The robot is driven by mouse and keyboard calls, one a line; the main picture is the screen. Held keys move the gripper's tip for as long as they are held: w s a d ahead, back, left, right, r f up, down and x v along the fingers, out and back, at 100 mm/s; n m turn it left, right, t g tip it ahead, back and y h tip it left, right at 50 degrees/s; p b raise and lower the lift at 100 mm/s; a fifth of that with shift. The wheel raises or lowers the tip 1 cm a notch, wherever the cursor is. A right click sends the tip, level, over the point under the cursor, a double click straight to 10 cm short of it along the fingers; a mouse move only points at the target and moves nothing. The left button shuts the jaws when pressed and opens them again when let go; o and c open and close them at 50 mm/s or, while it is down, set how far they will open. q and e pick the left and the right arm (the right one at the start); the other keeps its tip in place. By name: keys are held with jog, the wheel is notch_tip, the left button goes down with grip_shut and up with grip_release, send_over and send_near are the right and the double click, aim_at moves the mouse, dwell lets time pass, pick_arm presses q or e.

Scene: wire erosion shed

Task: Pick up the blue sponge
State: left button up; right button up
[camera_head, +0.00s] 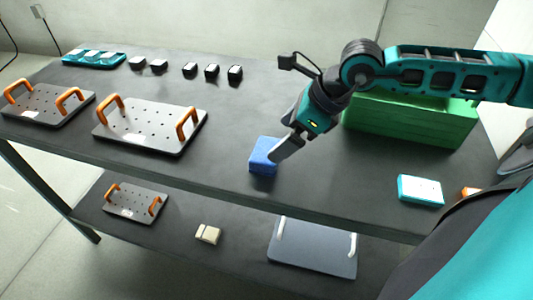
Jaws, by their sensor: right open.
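The blue sponge (262,158) lies on the dark upper tabletop near its front edge, in the middle of the head view. My right arm reaches in from the right, and my right gripper (278,155) points down at the sponge. Its visible grey finger is against or just in front of the sponge's right side; I cannot tell whether they touch. The right gripper is open. Its other finger is hidden from this angle. My left gripper is not in view.
A green crate (410,120) stands behind and right of my right gripper. Plates with orange handles (150,125) are on the left. Small black blocks (211,71) and a teal tray (93,58) line the back. A teal-and-white box (420,190) lies right. A lower shelf holds more plates.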

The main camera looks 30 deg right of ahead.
aim_at(267, 149)
jog(key=x, duration=0.6)
jog(key=shift+w+a+f, duration=0.1)
jog(key=shift+w+f, duration=0.05)
jog(key=shift+w, duration=0.1)
jog(key=shift+w+a+f, duration=0.1)
jog(key=shift+w+f, duration=0.05)
jog(key=shift+f, duration=0.25)
jog(key=c, duration=0.7)
jog(key=shift+o, duration=0.2)
jog(key=shift+r, duration=0.1)
